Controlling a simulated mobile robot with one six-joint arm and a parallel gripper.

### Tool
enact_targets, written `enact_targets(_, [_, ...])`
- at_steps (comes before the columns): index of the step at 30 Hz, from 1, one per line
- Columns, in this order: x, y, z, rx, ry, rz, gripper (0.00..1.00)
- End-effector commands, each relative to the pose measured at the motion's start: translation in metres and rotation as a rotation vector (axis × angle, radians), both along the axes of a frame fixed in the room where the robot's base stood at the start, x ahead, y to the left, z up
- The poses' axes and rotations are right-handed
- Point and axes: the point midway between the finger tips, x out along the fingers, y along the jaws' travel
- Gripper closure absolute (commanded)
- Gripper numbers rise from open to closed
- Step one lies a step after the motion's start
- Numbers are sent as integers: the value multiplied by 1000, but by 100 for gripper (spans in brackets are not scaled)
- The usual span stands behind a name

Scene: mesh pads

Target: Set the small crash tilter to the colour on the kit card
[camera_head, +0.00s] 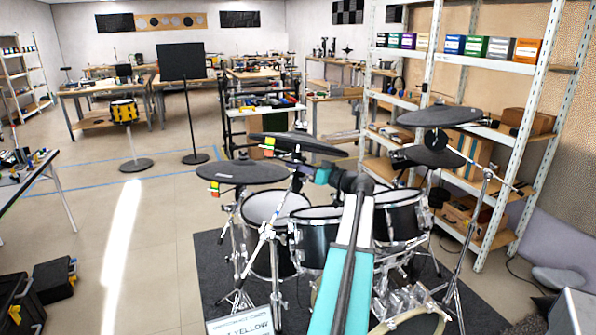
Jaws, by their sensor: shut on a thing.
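The kit card (240,324) lies at the bottom edge, partly cut off. It shows the word YELLOW; its smaller top line is too blurred to read. A dark cymbal pad (318,143) sits tilted on a stand in the middle. My gripper (304,171) is just below this pad, shut on a part at the top of the stand, apparently the tilter. The jaws and wrist hide most of that part. Which colour is set cannot be told.
Another cymbal pad (243,172) with colour patches (214,188) is close on the left. Two more pads (440,117) (435,157) are at the right. Drums (316,236) and thin stands crowd below my arm.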

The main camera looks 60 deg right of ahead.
Motion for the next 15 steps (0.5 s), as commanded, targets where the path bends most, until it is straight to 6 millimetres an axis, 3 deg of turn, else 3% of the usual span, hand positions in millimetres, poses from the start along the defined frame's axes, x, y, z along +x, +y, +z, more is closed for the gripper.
enact_targets(15, [0,5,1,-44,-3,8,100])
